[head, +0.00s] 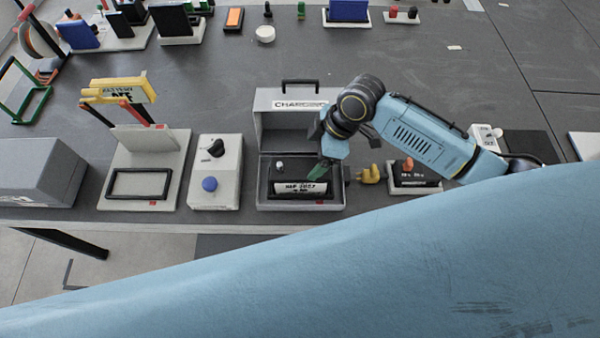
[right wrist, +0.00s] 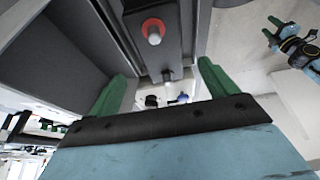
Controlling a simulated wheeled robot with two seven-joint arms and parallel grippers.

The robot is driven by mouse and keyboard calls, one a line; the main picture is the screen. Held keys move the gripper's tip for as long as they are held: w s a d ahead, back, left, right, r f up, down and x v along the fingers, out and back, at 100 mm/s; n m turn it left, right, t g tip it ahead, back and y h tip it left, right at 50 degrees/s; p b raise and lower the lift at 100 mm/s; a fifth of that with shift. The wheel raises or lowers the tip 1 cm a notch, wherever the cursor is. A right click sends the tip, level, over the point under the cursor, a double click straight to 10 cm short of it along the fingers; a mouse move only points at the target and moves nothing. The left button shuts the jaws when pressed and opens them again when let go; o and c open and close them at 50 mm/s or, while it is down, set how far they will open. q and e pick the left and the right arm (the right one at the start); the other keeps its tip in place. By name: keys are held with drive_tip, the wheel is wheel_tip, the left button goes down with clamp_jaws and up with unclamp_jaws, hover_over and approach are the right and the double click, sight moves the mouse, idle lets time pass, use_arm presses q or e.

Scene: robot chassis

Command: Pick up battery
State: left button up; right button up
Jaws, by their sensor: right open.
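Left of the case stand a grey box with a black knob and blue button (head: 215,172) and a white stand with a black frame (head: 183,190). A yellow plug (head: 369,174) and a small terminal block (head: 414,180) sit to the right. The table behind the case is mostly clear.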

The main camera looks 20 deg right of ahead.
sight(303, 167)
drive_tip(key=x, duration=0.8)
drive_tip(key=shift+s+d+f, duration=0.15)
drive_tip(key=shift+f, duration=0.15)
clamp_jaws()
drive_tip(key=shift+r, duration=0.25)
